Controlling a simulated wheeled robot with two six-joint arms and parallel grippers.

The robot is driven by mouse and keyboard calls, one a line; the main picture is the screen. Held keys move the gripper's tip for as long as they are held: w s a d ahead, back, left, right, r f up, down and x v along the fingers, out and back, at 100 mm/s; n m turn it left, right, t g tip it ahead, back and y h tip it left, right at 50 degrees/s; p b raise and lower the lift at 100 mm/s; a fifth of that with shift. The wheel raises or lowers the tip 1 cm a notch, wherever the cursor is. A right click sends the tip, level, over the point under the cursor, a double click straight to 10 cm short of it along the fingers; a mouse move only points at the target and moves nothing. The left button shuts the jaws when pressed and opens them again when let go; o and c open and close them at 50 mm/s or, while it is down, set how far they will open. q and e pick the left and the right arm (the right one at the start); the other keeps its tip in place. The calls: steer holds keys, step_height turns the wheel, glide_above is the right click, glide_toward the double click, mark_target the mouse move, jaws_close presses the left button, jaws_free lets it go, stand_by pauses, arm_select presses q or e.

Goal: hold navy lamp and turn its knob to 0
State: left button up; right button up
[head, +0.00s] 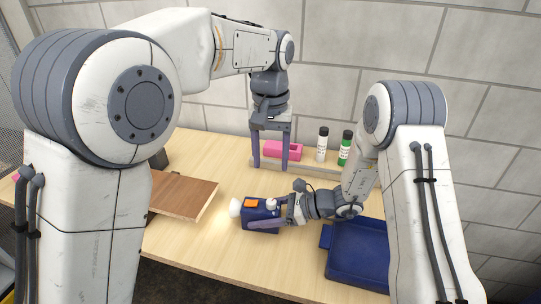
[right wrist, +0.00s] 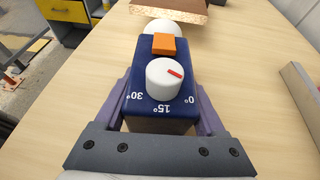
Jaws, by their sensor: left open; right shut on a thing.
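The navy lamp (head: 262,222) is a box near the middle of the table, with a glowing white bulb (head: 236,207) at its left end. An orange block (right wrist: 164,44) and a white knob (right wrist: 165,78) sit on its top. In the right wrist view the knob's red mark points right and slightly down, on the side of the 0° label; exact alignment is unclear. The labels 15° and 30° lie further left. My right gripper (head: 272,219) is shut on the lamp body, one finger along each side. My left gripper (head: 270,166) is open, empty, pointing down behind and above the lamp.
A brown wooden board (head: 183,194) lies left of the lamp. A navy tray (head: 358,281) stands front right. At the back are a pale rail (head: 318,169), a pink holder (head: 283,150), a black-capped white bottle (head: 321,146) and a green one (head: 344,154). Bare table lies in front of the lamp.

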steer(key=o, duration=1.6)
steer(key=shift+c, duration=0.2)
steer(key=shift+d+r, duration=0.1)
